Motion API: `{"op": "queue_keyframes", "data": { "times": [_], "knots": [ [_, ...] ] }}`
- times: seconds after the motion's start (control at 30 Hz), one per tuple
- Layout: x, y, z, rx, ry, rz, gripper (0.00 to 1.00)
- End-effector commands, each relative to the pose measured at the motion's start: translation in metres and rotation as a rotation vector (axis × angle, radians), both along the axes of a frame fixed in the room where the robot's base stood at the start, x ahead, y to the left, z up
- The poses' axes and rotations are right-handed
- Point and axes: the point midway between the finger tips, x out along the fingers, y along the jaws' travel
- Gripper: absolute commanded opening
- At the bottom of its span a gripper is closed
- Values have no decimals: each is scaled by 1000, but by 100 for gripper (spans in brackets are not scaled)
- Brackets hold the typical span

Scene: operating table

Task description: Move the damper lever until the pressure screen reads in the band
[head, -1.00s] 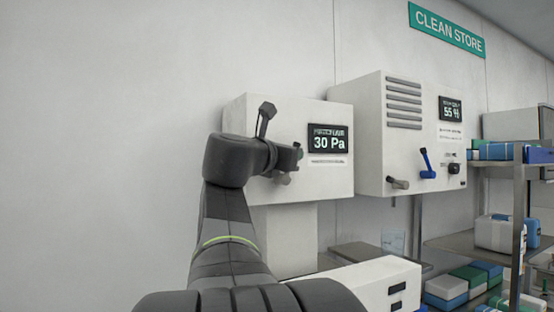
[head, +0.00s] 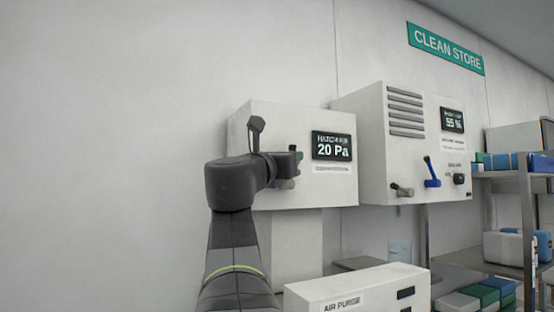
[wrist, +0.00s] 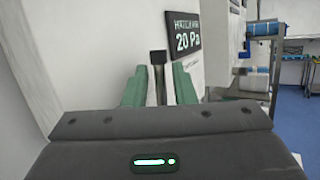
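The pressure screen (head: 332,147) on the white wall box (head: 285,115) reads 20 Pa. It also reads 20 Pa in the wrist view (wrist: 187,40). My gripper (head: 297,157) is at the box front, below and left of the screen. In the wrist view its green fingers (wrist: 158,88) stand apart, with a dark lever end (wrist: 158,58) showing between them. Gaps show on both sides; I cannot tell whether either finger touches it.
A second white box (head: 390,130) to the right has a blue lever (head: 431,173), a grey knob and a screen reading 55 %. An AIR PURGE box (head: 360,287) stands low in front. Shelves (head: 500,255) with packs are at the right. The left wall is bare.

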Motion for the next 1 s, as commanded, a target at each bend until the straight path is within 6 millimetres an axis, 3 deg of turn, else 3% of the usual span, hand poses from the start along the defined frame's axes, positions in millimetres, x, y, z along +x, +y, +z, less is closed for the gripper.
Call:
{"op": "queue_keyframes", "data": {
  "times": [0.37, 1.0],
  "knots": [
    [-11, 9, -5, 0, 0, 4, 24],
    [-94, 68, -34, 1, -1, 4, 24]
  ]
}}
